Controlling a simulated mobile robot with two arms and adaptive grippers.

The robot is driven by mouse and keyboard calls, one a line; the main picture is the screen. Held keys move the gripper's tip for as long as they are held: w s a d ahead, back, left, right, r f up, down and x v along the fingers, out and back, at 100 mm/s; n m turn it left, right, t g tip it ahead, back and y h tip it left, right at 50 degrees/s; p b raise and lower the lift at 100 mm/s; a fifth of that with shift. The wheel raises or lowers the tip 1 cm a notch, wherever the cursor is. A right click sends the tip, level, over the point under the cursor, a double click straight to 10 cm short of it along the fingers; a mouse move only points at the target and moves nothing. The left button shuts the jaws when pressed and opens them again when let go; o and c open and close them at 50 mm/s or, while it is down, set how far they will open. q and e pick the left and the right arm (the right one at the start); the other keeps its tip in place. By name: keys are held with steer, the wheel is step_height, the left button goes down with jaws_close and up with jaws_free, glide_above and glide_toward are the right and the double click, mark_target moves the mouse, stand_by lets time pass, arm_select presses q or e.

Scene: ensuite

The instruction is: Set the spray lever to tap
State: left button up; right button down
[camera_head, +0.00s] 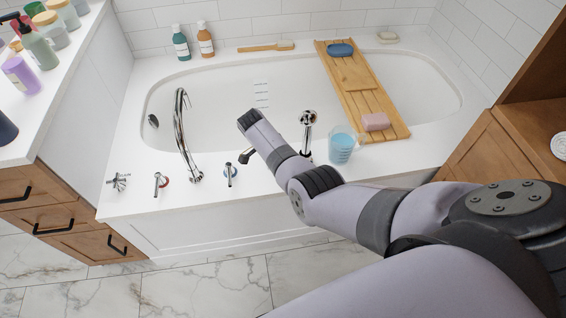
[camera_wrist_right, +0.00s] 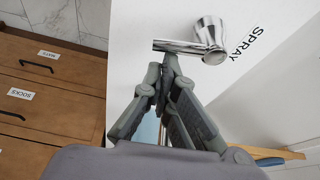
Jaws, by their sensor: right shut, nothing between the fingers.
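The spray lever shows in the right wrist view as a chrome handle (camera_wrist_right: 212,38) with a thin rod pointing left. The word SPRAY (camera_wrist_right: 246,44) is printed on the white surface beside it, on its right. My right gripper (camera_wrist_right: 168,62) is shut and empty. Its fingertips are at the underside of the rod near its left end; I cannot tell if they touch. No TAP mark is visible. My left gripper is not in view.
A curved chrome spout (camera_head: 182,135), a red-ringed handle (camera_head: 160,182) and a blue-ringed handle (camera_head: 231,172) stand on the tub's front rim. A hand shower (camera_head: 309,118), a blue-filled cup (camera_head: 341,149) and a wooden bath tray (camera_head: 352,82) are right of them. The tub inside is clear.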

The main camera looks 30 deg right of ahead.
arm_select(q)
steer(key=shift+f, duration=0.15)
arm_select(e)
steer(key=shift+s+a, duration=0.1)
steer(key=shift+a, duration=0.15)
steer(key=shift+d, duration=0.1)
stand_by(0.3)
steer(key=shift+d+r, duration=0.1)
steer(key=shift+d, duration=0.15)
steer(key=d, duration=0.1)
steer(key=d+p, duration=0.1)
steer(key=d, duration=0.1)
steer(key=shift+s+r+p, duration=0.35)
steer(key=shift+s+r, duration=0.05)
steer(key=shift+r+p, duration=0.3)
steer(key=shift+r, duration=0.25)
arm_select(q)
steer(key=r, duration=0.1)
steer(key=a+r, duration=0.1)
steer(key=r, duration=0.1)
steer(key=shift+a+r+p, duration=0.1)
steer(key=shift+p, duration=0.25)
arm_select(e)
steer(key=v, duration=0.8)
steer(key=shift+a+r, duration=0.3)
